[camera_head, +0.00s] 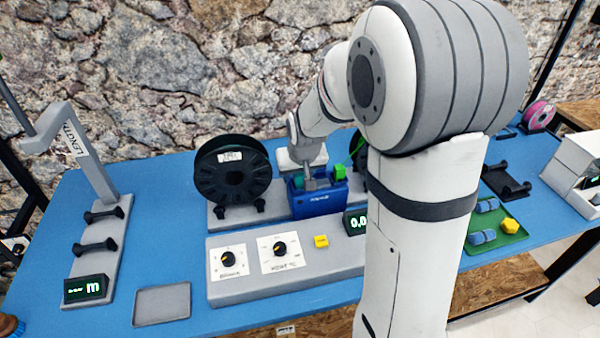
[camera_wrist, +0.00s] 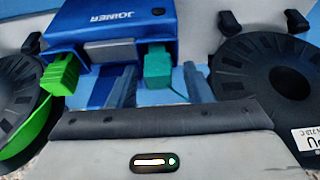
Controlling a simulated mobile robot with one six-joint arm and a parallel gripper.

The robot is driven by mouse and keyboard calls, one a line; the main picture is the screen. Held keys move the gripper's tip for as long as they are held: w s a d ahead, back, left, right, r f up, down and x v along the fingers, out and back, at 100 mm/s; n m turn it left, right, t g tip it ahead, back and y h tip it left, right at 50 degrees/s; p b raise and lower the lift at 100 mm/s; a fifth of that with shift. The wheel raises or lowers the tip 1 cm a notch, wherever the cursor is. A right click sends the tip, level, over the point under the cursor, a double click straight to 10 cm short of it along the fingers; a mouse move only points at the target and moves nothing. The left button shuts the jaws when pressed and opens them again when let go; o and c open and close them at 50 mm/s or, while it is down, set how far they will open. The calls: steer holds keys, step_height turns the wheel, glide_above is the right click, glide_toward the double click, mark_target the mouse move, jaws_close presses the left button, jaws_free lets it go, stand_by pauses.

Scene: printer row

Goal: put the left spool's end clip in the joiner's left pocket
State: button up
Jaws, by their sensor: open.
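The blue joiner (camera_head: 318,200) stands between two black spools; it shows at the top of the wrist view (camera_wrist: 190,22). The left spool (camera_head: 232,172) has a white label; it appears at right in the wrist view (camera_wrist: 268,82). A teal clip (camera_wrist: 157,62) with a thin strand is at the joiner's edge; how deep it sits in a pocket I cannot tell. A green clip (camera_head: 340,172) is at the joiner's other side. My gripper (camera_head: 310,184) is open, with one finger on either side of the teal clip (camera_wrist: 160,75), apart from it.
A control panel (camera_head: 225,290) with two dials and a yellow button lies in front. A grey tray (camera_head: 162,305) and a length stand (camera_head: 95,235) are at left. A green tray (camera_head: 503,240) holds blue pieces and a yellow piece at right. My arm hides much of the right spool.

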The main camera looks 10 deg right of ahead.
steer(key=v, duration=0.8)
stand_by(0.4)
steer(key=s+r+g+p, duration=0.1)
steer(key=s+r+p, duration=0.2)
steer(key=s, duration=1.7)
steer(key=shift+s+d+r+g, duration=0.2)
steer(key=shift+s+d+g, duration=0.05)
steer(key=shift+s+g, duration=0.15)
steer(key=shift+c, duration=0.3)
